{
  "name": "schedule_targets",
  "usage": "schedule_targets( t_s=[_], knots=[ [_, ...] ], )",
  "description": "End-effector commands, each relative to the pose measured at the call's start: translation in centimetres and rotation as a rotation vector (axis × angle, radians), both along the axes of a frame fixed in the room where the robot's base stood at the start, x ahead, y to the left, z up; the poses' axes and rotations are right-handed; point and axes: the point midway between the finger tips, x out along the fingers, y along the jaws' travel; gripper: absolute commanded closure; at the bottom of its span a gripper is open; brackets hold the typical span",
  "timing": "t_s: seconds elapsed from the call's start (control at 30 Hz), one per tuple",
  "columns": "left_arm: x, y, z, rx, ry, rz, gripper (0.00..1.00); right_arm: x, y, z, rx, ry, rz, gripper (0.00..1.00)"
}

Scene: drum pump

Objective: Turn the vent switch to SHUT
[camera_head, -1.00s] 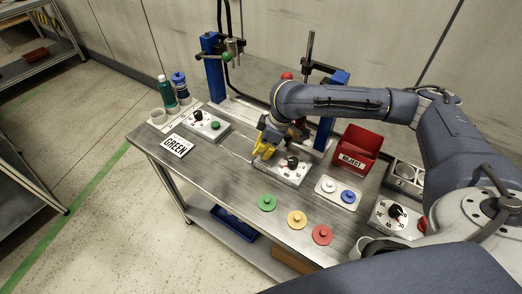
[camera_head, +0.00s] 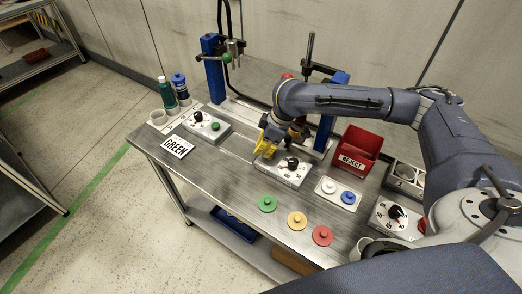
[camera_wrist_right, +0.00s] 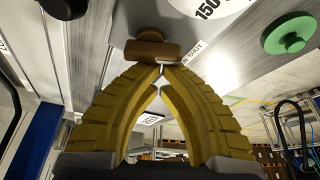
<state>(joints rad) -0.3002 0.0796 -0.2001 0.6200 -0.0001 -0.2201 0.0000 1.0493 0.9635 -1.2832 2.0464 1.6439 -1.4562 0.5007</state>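The vent switch (camera_wrist_right: 150,52) shows in the right wrist view as a brown lever, with the word SHUT printed beside it. It lies just past my right gripper's fingertips (camera_wrist_right: 161,72), which are drawn together with only a sliver between them. I see nothing held in them, and cannot tell whether they touch the lever. In the head view my right gripper (camera_head: 267,146), with yellow fingers, is at the left end of the middle white control box (camera_head: 290,175) with a black dial knob (camera_head: 292,162). The fingers hide the switch there. My left gripper is not in view.
A red REJECT bin (camera_head: 357,150) and a plate with white and blue buttons (camera_head: 338,193) stand to the right. Green, yellow and red discs (camera_head: 297,219) lie in front. Blue posts (camera_head: 213,75) rise behind.

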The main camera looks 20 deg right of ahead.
Motion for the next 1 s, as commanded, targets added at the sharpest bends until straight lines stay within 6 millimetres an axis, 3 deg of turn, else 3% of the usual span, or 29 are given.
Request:
schedule_targets(
  t_s=[0.03,0.37,1.0],
  knots=[
    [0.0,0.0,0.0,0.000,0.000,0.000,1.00,0.2,-0.9,-0.2,-0.018,-0.003,-0.009,1.00],
    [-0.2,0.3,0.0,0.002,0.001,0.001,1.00,0.2,-1.3,0.2,-0.021,-0.004,-0.012,1.00],
    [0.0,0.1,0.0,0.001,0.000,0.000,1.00,-1.7,-2.8,9.5,-0.006,-0.005,-0.001,1.00]
  ],
)
